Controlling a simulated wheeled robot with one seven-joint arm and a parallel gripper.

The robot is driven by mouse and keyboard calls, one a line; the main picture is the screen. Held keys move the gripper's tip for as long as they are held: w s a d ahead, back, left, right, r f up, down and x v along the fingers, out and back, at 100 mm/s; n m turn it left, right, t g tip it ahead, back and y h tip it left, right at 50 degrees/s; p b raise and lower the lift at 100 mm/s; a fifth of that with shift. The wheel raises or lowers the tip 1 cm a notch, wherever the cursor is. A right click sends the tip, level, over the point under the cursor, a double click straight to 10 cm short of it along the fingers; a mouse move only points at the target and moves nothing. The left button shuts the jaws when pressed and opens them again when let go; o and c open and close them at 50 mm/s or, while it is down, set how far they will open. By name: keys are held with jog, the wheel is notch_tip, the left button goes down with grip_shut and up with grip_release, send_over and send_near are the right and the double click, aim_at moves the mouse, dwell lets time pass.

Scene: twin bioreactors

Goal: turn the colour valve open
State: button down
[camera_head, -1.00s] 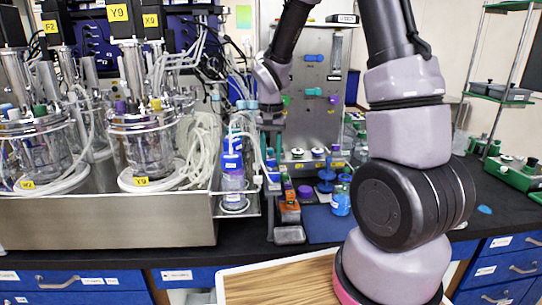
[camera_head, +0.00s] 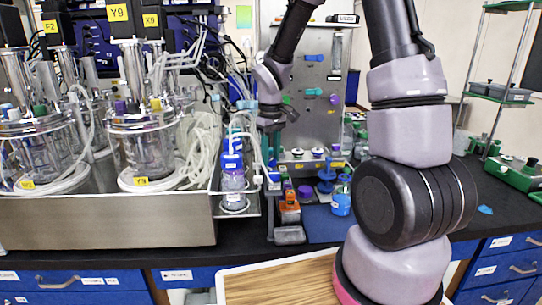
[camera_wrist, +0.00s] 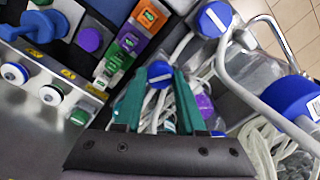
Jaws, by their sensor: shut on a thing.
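My gripper (camera_head: 271,135) points down at the left edge of the upright metal panel (camera_head: 322,125). In the wrist view its teal fingers (camera_wrist: 158,92) are shut around a blue round knob (camera_wrist: 160,72) with a white stripe, among pale tubes. The contact itself is partly hidden, and I cannot tell for sure that this knob is the colour valve. On the panel, a blue handle (camera_head: 314,58) and a teal-and-purple handle (camera_head: 315,92) lie level. A green handle (camera_head: 286,99) shows beside my wrist.
Glass vessels (camera_head: 142,150) fill the left.

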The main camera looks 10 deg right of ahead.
aim_at(271, 160)
jog(key=n, duration=0.6)
jog(key=shift+w, duration=0.1)
jog(key=shift+n, duration=0.3)
dwell(0.3)
jog(key=c, duration=0.5)
grip_release()
notch_tip(271, 160, up, 11)
jog(key=shift+f, duration=0.1)
